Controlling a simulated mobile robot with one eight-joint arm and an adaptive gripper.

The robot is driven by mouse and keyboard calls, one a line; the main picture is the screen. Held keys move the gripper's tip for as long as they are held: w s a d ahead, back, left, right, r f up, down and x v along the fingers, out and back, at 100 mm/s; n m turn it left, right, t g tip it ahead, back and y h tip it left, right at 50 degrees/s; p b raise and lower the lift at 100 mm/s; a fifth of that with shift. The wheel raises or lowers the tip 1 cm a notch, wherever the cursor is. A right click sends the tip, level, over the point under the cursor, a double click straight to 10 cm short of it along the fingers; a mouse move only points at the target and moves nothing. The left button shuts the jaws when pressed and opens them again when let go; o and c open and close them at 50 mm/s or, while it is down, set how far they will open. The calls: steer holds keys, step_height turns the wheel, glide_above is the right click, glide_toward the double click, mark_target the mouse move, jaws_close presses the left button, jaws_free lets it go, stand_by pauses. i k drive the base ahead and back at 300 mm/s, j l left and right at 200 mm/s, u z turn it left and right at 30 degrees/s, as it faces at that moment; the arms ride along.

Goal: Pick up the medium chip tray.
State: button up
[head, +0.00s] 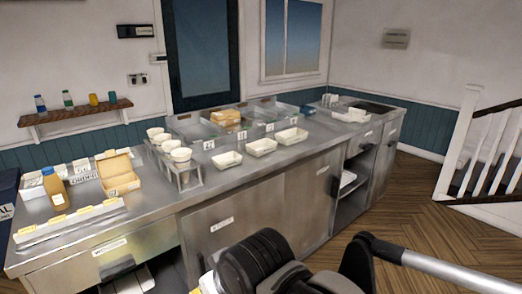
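Three white open chip trays stand in a slanting row along the front of the steel counter: a left tray (228,159), a middle tray (261,147) and a right tray (292,135). All look empty and upright. Part of my arm, dark joints and a grey tube, shows at the bottom right, in front of and below the counter. I cannot make out my gripper's fingers, and nothing of mine touches the trays.
White cups (181,154) stand in a metal rack (186,178) left of the trays. An open cardboard box (119,174) and a sauce bottle (54,187) are further left. Small label cards (240,135) stand behind the trays. Bare counter lies in front of the trays.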

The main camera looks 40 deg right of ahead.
mark_target(259, 148)
steer(key=z, duration=1.35)
